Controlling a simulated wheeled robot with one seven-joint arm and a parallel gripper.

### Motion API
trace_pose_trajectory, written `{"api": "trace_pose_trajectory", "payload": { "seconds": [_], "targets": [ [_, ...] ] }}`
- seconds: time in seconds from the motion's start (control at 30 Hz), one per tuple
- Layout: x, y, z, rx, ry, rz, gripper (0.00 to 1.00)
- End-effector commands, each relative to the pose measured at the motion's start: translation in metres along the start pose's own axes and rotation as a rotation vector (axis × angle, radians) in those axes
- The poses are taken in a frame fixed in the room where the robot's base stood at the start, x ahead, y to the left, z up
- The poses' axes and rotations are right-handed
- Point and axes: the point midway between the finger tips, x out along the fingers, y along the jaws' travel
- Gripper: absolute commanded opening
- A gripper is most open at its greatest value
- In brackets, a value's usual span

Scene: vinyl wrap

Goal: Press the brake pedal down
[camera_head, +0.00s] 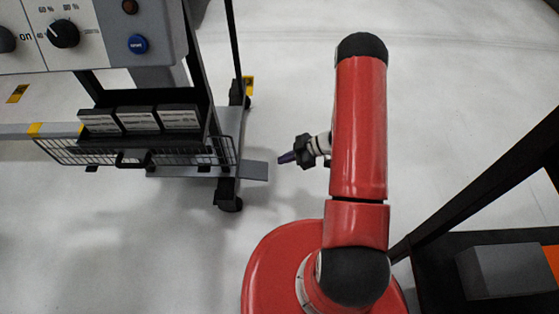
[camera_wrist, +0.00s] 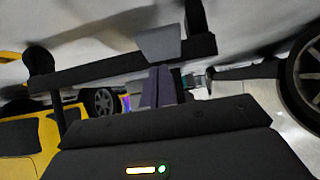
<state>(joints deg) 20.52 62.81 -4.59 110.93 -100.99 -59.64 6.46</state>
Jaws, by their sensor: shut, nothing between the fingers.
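The brake pedal is a flat grey plate (camera_head: 255,171) sticking out to the right from the low base of the machine stand in the head view. In the wrist view it seems to be the light grey plate (camera_wrist: 160,43) on a dark bar, beyond my fingertips. My gripper (camera_head: 282,158) points left, just right of the pedal's free end, with a small gap in the picture. Its height against the pedal is hard to tell. In the wrist view the dark purple fingers (camera_wrist: 157,86) are together and empty.
The stand has a caster (camera_head: 229,196) beside the pedal and a wire basket (camera_head: 130,152) with dark boxes above. A control panel (camera_head: 90,35) is at upper left. A dark frame (camera_head: 485,180) stands at right. In the wrist view a yellow vehicle (camera_wrist: 25,140) shows at left. Floor around my gripper is clear.

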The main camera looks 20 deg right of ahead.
Motion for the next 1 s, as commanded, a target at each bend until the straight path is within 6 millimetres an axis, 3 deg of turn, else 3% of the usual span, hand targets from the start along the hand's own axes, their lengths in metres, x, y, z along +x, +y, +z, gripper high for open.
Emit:
{"api": "trace_pose_trajectory", "payload": {
  "seconds": [0.2,0.37,1.0],
  "targets": [
    [-0.040,0.001,0.003,0.001,-0.001,0.003,0.00],
    [-0.057,0.001,0.005,0.000,0.000,0.002,0.00],
    [-0.061,0.000,0.005,0.000,0.000,0.001,0.00]
  ]
}}
